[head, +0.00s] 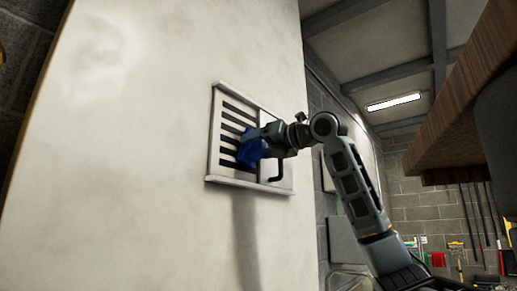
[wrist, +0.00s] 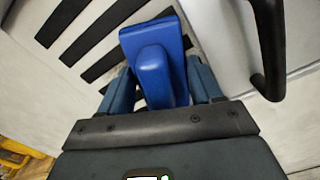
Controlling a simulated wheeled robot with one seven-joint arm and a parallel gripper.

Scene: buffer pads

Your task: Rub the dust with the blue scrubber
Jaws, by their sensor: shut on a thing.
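The blue scrubber (head: 250,151) is at the slotted vent on the pale wall. My gripper (head: 262,138) is shut on it. In the wrist view the scrubber (wrist: 153,62) sits between the two fingers, its block over the right ends of the dark slots. I cannot tell whether it touches the vent. The vent (head: 216,135) has a pale frame and several dark slots. No dust shows clearly; a faint pale blotch (head: 92,50) marks the wall at upper left, and I cannot tell what it is. The scrubber and my gripper hide part of the vent.
A pale panel (head: 277,175) with a dark handle (head: 276,178) covers the vent's right side; the handle (wrist: 270,50) is close right of my gripper. A wooden surface (head: 465,100) overhangs at right. Tools (head: 470,235) stand by the far wall.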

